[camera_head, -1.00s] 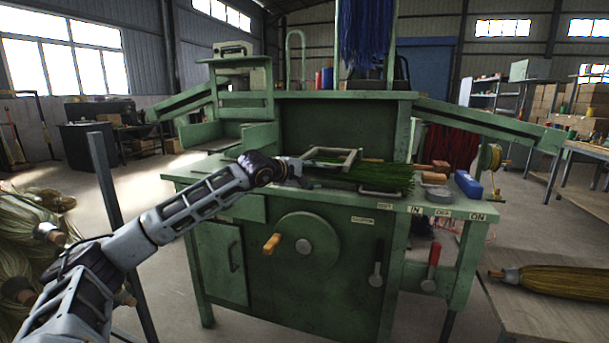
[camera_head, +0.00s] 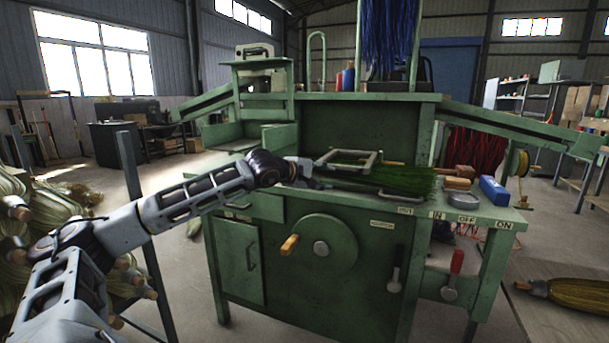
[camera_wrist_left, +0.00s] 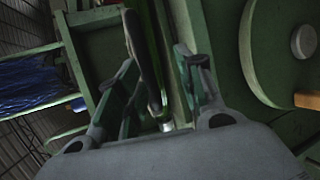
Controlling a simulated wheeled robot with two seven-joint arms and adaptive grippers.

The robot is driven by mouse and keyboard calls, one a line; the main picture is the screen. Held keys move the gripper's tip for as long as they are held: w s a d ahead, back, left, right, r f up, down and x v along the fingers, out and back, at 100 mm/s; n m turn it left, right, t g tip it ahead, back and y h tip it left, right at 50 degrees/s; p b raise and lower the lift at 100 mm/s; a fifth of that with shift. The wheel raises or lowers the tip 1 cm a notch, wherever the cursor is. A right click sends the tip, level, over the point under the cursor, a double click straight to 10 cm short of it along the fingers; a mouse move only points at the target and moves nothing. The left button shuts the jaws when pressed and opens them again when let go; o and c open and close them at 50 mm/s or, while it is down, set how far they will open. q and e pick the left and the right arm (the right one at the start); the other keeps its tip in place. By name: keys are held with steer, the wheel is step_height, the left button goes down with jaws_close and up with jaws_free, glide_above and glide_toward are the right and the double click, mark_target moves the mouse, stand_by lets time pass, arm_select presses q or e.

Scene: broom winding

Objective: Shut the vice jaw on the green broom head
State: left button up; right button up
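The green broom head (camera_head: 400,180) lies flat on the green machine's worktop, its bristles pointing right. A pale metal vice frame (camera_head: 372,160) sits over its handle end. My left gripper (camera_head: 306,171) is at the left end of the vice, near the worktop's front edge. In the left wrist view its two fingers (camera_wrist_left: 157,88) are well apart. A dark bar (camera_wrist_left: 145,55) shows between or beyond them; I cannot tell whether they touch it. The broom head's bristles are not clear in that view. My right gripper is not in view.
The machine's front carries a round wheel (camera_head: 335,262) with a wooden knob and a red-handled lever (camera_head: 456,265). A blue block (camera_head: 494,190) and a wooden block (camera_head: 458,184) lie on the worktop's right.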

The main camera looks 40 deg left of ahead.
arm_select(q)
steer(key=v, duration=0.8)
stand_by(1.2)
steer(key=shift+d+r, duration=0.1)
steer(key=shift+r, duration=0.05)
stand_by(0.5)
